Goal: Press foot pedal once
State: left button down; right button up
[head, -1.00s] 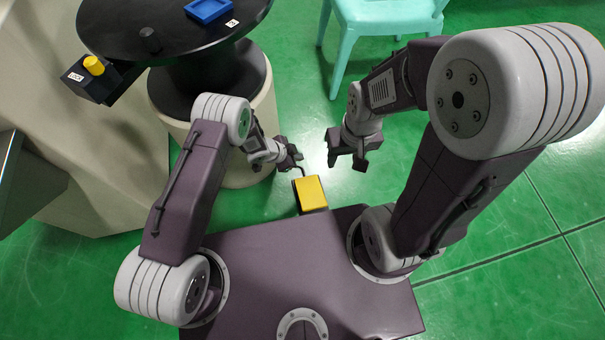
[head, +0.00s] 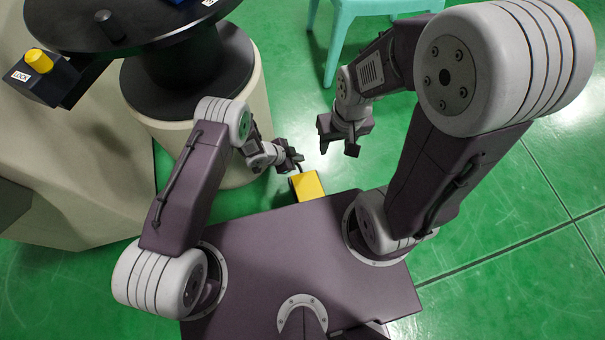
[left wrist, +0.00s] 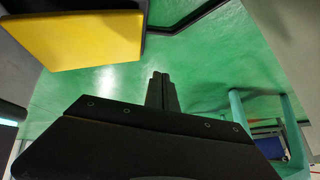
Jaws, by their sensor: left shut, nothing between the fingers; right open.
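The foot pedal (head: 307,186) has a yellow top and a dark base and lies on the green floor just ahead of my base. Its near part is hidden by my base in the head view. In the left wrist view the yellow pedal top (left wrist: 75,42) fills the upper left. My left gripper (head: 297,160) is just beyond the pedal, shut and empty; its fingers (left wrist: 161,90) point to open floor beside the pedal. I cannot tell whether it touches the pedal. My right gripper (head: 338,148) is open and empty, to the right of the pedal.
A round black table (head: 120,30) on a pale pedestal stands at the upper left, close to my left arm. A box with a yellow knob (head: 39,61) and a LOCK label is beside it. A turquoise stool (head: 345,30) stands at the back. The floor at right is clear.

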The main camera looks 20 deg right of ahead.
pick_arm(q)
jog(key=shift+s+f+b, duration=0.25)
jog(key=shift+f+b, duration=0.05)
jog(key=shift+f, duration=0.4)
jog(key=shift+s+f+b, duration=0.25)
jog(key=shift+f+b, duration=0.1)
jog(key=shift+f, duration=0.35)
jog(key=shift+s+f+b, duration=0.25)
jog(key=shift+f+b, duration=0.05)
jog(key=shift+f, duration=0.4)
dwell(0.3)
jog(key=shift+s+f, duration=0.15)
jog(key=shift+f, duration=0.25)
jog(key=shift+s+f+b, duration=0.1)
jog(key=shift+f+b, duration=0.25)
jog(key=shift+b, duration=0.05)
dwell(0.4)
